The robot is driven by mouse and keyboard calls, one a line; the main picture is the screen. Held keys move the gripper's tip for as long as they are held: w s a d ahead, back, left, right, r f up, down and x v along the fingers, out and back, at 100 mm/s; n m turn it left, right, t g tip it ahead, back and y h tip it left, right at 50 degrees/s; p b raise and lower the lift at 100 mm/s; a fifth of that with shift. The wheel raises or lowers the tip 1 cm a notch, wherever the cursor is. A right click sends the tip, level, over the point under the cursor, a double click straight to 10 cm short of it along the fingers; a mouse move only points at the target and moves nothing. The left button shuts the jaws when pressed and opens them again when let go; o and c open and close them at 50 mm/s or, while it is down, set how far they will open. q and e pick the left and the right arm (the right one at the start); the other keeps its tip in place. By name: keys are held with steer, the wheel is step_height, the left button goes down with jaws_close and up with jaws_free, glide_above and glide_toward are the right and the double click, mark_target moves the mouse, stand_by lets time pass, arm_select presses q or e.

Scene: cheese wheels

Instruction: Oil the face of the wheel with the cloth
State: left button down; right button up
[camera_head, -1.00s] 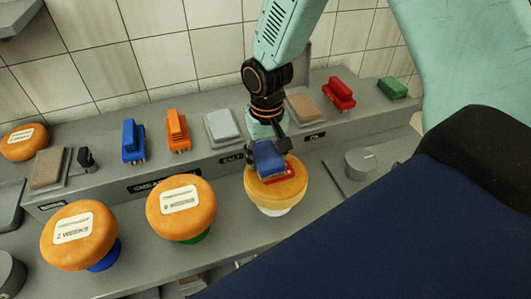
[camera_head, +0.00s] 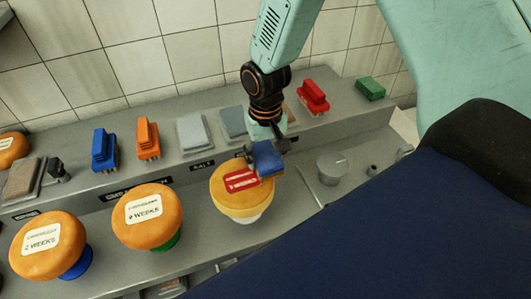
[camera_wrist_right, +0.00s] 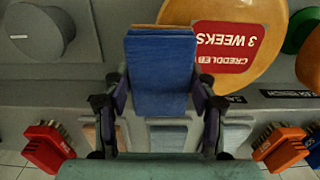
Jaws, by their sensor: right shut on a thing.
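The cloth, a folded blue pad (camera_head: 268,162), is held between the fingers of my right gripper (camera_head: 265,147). It also shows in the right wrist view (camera_wrist_right: 160,75), with one finger on each side. The yellow-orange wheel (camera_head: 228,200) with a red label (camera_head: 241,180) sits on a white stand. The cloth overlaps the upper right part of its face; whether it touches is not clear. The right wrist view shows the wheel's rim (camera_wrist_right: 265,12) and a red "3 WEEKS" label (camera_wrist_right: 222,45). My left gripper is not in view.
Two orange wheels stand to the left, on a green stand (camera_head: 147,215) and a blue stand (camera_head: 45,245). Blue (camera_head: 104,150), orange (camera_head: 148,139), red (camera_head: 313,97) and green (camera_head: 370,89) brushes line the back ledge. A grey knob (camera_head: 332,168) is right of the wheel.

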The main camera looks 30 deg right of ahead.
steer(key=shift+d, duration=0.15)
steer(key=shift+w+a+r+p, duration=0.2)
steer(key=shift+r+p, duration=0.2)
steer(key=shift+r, duration=0.2)
steer(key=shift+w+a+r+p, duration=0.15)
steer(key=shift+r+p, duration=0.25)
steer(key=shift+r, duration=0.2)
steer(key=shift+a+r, duration=0.1)
steer(key=shift+r, duration=0.1)
steer(key=shift+a+r+p, duration=0.1)
steer(key=shift+r+p, duration=0.2)
steer(key=shift+p, duration=0.2)
steer(key=shift+s+r, duration=0.15)
steer(key=shift+r, duration=0.2)
steer(key=shift+s+d+r+p, duration=0.1)
steer(key=shift+d+r+p, duration=0.25)
steer(key=shift+r, duration=0.7)
steer(key=shift+w+a+r, duration=0.1)
steer(key=shift+w+r, duration=0.15)
steer(key=shift+r, duration=0.35)
steer(key=shift+a+r, duration=0.2)
steer(key=shift+r, duration=0.2)
steer(key=shift+s+d, duration=0.15)
steer(key=shift+s, duration=0.1)
steer(key=shift+d, duration=0.15)
